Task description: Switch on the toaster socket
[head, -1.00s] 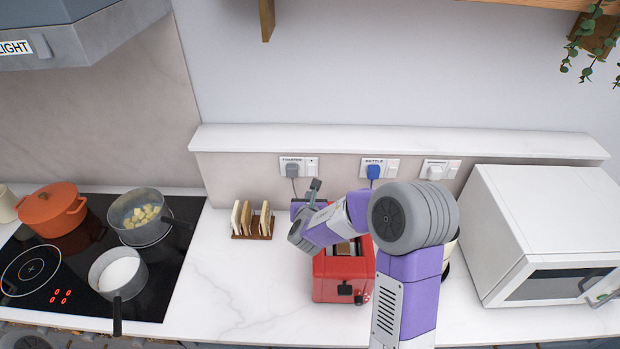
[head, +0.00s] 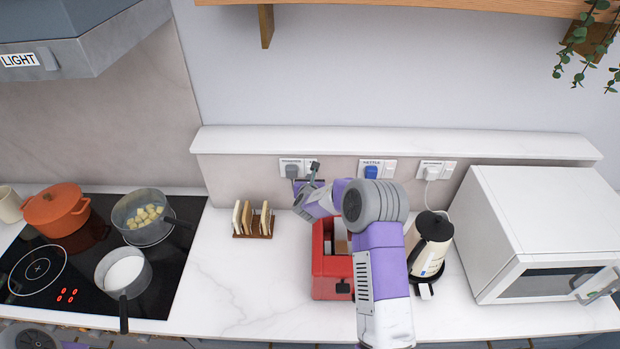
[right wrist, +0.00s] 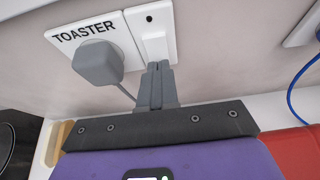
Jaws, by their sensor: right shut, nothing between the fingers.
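The toaster socket (head: 291,169) is a white wall plate labelled TOASTER, with a grey plug in it. In the right wrist view the grey plug (right wrist: 98,63) sits left of the white rocker switch (right wrist: 154,44), which has a dark dot above it. My right gripper (head: 314,166) is shut and empty, its fingertips at the switch side of the plate. In the right wrist view its fingertips (right wrist: 158,67) overlap the lower end of the switch; I cannot tell whether they touch. The red toaster (head: 325,262) stands below, partly hidden by my right arm. My left gripper is out of view.
The kettle socket (head: 372,171) with a blue plug and another socket (head: 432,171) with a white plug are to the right. A toast rack (head: 253,226), kettle (head: 431,245) and microwave (head: 540,235) stand on the counter. A ledge (head: 400,142) runs above the sockets.

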